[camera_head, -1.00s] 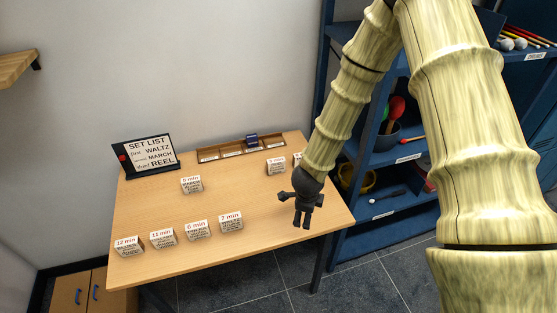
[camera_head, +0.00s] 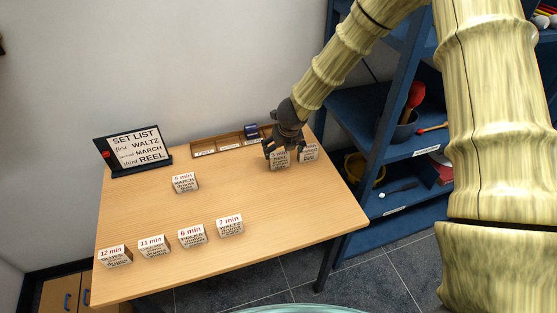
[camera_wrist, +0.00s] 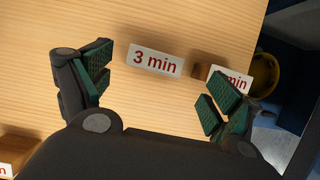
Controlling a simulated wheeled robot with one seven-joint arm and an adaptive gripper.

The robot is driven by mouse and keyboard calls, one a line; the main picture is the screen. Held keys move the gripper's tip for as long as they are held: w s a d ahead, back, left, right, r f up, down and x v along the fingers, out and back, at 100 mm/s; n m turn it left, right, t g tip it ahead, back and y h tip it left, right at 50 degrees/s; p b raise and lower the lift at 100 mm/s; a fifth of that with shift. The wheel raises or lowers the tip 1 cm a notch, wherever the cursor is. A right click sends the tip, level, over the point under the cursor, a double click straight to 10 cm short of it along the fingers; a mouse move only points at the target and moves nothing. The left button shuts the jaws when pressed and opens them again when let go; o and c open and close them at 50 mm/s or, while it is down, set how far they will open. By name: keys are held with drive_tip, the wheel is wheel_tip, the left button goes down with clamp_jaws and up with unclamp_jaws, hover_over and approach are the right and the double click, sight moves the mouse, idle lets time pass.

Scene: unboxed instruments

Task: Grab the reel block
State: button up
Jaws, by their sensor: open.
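A block marked "3 min" (camera_head: 279,160) stands at the back right of the table; its small print is too small to read, so I cannot tell if it is the reel block. It shows between my fingers in the wrist view (camera_wrist: 155,62). My gripper (camera_head: 282,146) is open and empty, just above and behind this block. In the wrist view its green-padded fingers (camera_wrist: 160,88) are apart, one on each side. Another "min" block (camera_head: 309,152) stands close to the right; its top is partly hidden by the right finger in the wrist view.
A set list sign (camera_head: 137,150) naming waltz, march and reel stands at the back left. A march block (camera_head: 185,183) stands mid-table, and several blocks (camera_head: 191,236) line the front. A divided wooden tray (camera_head: 215,147) lies at the back. Blue shelves (camera_head: 350,112) flank the right.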

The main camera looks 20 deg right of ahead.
sight(279, 154)
drive_tip(key=shift+f, duration=0.15)
drive_tip(key=shift+a+p+x, duration=0.15)
drive_tip(key=shift+p+x, duration=0.2)
drive_tip(key=shift+x, duration=0.45)
drive_tip(key=shift+a+p+x, duration=0.1)
drive_tip(key=shift+p+x, duration=0.2)
drive_tip(key=shift+x, duration=1.65)
drive_tip(key=shift+c, duration=0.2)
drive_tip(key=c, duration=1)
drive_tip(key=shift+c, duration=0.4)
